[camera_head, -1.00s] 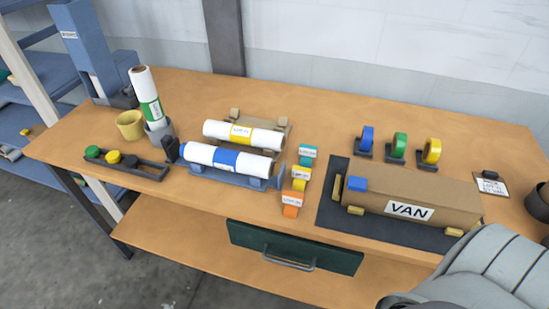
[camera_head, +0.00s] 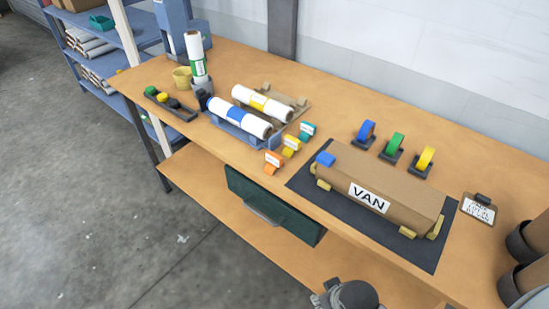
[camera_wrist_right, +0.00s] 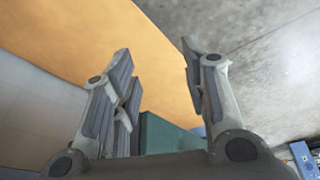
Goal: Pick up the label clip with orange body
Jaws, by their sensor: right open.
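The label clip with orange body (camera_head: 270,169) stands on the wooden workbench near its front edge in the head view, with a white label on it. It is the nearest of a short row, with a yellow clip (camera_head: 291,150) and a teal clip (camera_head: 307,134) behind it. My right gripper (camera_wrist_right: 158,58) is open and empty in the right wrist view, with a wooden surface and a green panel beyond it. The orange clip is not visible in that view. A grey part of my arm shows at the bottom of the head view. My left gripper is not in view.
A dark mat (camera_head: 300,183) with a box marked VAN (camera_head: 400,195) lies right of the clips. A cradle (camera_head: 225,127) with a white roll (camera_head: 248,122) stands behind left. A green drawer (camera_head: 258,204) is below the bench top. The bench front strip by the clips is clear.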

